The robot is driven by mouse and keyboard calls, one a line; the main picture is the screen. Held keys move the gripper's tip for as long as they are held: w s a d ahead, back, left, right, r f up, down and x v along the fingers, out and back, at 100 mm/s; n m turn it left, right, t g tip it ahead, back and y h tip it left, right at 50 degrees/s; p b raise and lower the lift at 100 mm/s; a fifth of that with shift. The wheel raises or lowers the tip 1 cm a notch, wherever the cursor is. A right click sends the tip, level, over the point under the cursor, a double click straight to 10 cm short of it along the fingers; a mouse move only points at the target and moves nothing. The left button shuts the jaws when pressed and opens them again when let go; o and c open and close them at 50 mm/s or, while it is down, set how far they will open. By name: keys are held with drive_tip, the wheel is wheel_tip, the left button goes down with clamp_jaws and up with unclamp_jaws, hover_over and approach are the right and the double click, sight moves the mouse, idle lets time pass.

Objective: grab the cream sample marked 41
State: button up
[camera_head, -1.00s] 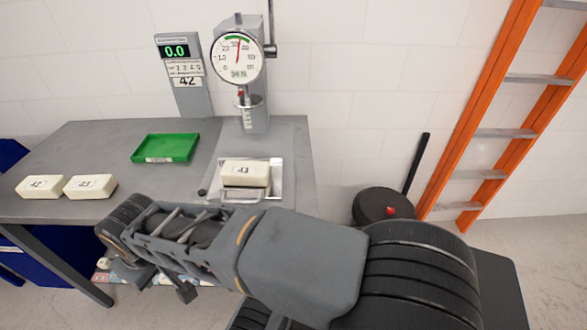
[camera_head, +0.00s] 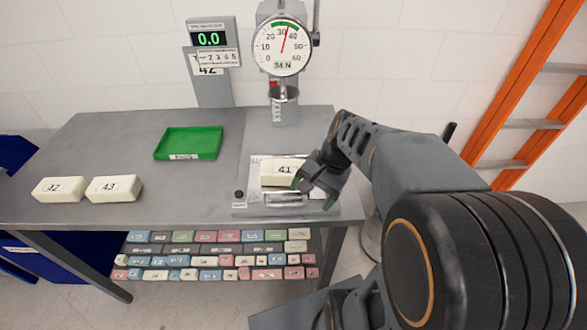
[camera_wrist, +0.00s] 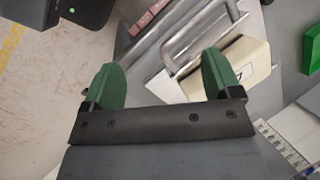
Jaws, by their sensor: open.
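The cream sample marked 41 (camera_head: 279,172) lies flat on the light plate (camera_head: 256,186) of the press. My gripper (camera_head: 313,192) is open and empty at the sample's right front corner, over the plate's right side. In the wrist view my gripper (camera_wrist: 163,78) has its green fingers wide apart. The sample (camera_wrist: 252,62) shows there beyond and right of the right finger, which hides part of it. It is not between the fingers. A metal bar handle lies across the gap. Part of the sample's right end is hidden in the head view.
The press with its dial gauge (camera_head: 283,46) stands behind the sample. A green tray (camera_head: 188,143) and two cream samples, one (camera_head: 114,189) marked 43, sit to the left on the table. A shelf of coloured blocks (camera_head: 205,261) is below. Table between them is clear.

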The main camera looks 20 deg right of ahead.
drive_tip(key=shift+o, duration=1.3)
drive_tip(key=w+d+m+y, duration=0.1)
drive_tip(key=m, duration=0.1)
drive_tip(key=w+d+m+y, duration=0.1)
drive_tip(key=d+m, duration=0.1)
drive_tip(key=w+d+m+y, duration=0.1)
drive_tip(key=m+y, duration=0.1)
drive_tip(key=shift+w+d+r+t, duration=0.3)
drive_tip(key=shift+w, duration=0.05)
drive_tip(key=w+d+m+t+y+p, duration=0.1)
drive_tip(key=w+d+m+t+y, duration=0.25)
drive_tip(key=d+m, duration=0.4)
drive_tip(key=p, duration=0.1)
approach(285, 172)
drive_tip(key=shift+t+y, duration=0.25)
drive_tip(key=shift+y, duration=0.1)
drive_tip(key=w+a+f, duration=0.2)
drive_tip(key=f, duration=0.1)
drive_tip(key=w+a+f, duration=0.1)
drive_tip(key=f, duration=0.1)
drive_tip(key=shift+w+a+f, duration=0.1)
drive_tip(key=shift+w+a, duration=0.25)
drive_tip(key=shift+a, duration=0.05)
drive_tip(key=c, duration=0.9)
